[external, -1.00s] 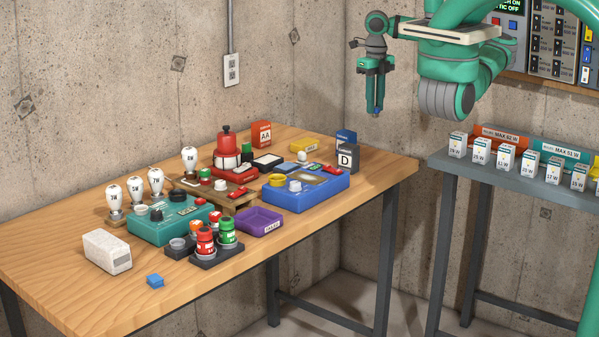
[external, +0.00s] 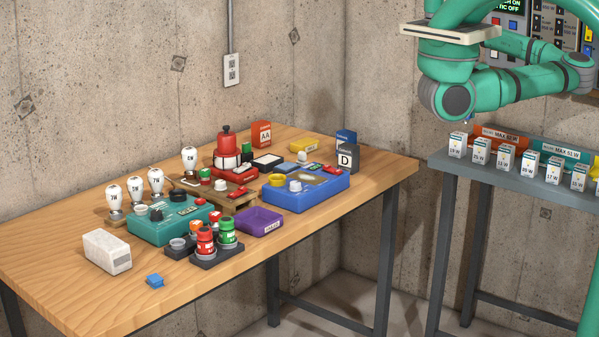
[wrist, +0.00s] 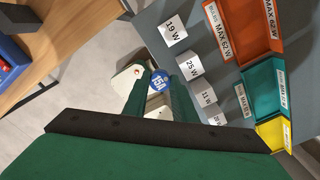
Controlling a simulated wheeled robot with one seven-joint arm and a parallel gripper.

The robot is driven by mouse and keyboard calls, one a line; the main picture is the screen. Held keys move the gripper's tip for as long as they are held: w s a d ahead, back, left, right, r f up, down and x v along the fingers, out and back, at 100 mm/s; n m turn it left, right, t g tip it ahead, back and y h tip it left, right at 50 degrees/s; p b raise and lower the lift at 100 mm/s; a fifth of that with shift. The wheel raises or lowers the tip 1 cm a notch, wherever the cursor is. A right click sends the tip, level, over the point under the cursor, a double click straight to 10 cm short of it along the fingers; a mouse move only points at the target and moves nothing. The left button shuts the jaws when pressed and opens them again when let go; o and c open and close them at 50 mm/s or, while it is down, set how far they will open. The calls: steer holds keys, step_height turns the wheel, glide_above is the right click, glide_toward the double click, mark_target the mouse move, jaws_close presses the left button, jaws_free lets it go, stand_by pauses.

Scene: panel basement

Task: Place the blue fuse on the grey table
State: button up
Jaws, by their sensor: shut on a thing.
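The blue fuse (wrist: 159,78), marked 15A, sits between the fingers of my gripper (wrist: 157,88), which is shut on it. The grey table (external: 441,162) stands at the right in the external view. In the wrist view the grey table top (wrist: 150,25) lies below my gripper, with the fuse near its left edge. I cannot tell how high the fuse is above it.
On the grey table stand several white watt-labelled blocks (external: 504,157), an orange tray (external: 500,134) and a teal tray (external: 565,149). The wrist view also shows a yellow tray (wrist: 275,134). The wooden table (external: 60,270) at left is crowded. A gap separates the tables.

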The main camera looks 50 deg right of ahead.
steer(key=shift+s, duration=0.25)
steer(key=w+d+f, duration=0.1)
steer(key=d+f, duration=0.2)
steer(key=d, duration=0.1)
steer(key=w+d+f, duration=0.2)
steer(key=d+f, duration=0.1)
steer(key=d, duration=0.1)
steer(key=w+d+f, duration=0.2)
steer(key=d+f, duration=0.1)
steer(key=d, duration=0.1)
steer(key=shift+w+d, duration=0.1)
steer(key=shift+w, duration=0.1)
steer(key=shift+w+d+f, duration=0.1)
steer(key=shift+d+f, duration=0.1)
steer(key=shift+f, duration=0.85)
steer(key=shift+w+d+f, duration=0.1)
steer(key=shift+d+f, duration=0.05)
steer(key=shift+f, duration=0.85)
steer(key=shift+f, duration=0.1)
steer(key=o, duration=1)
step_height(320, 180, up, 12)
steer(key=shift+r, duration=0.15)
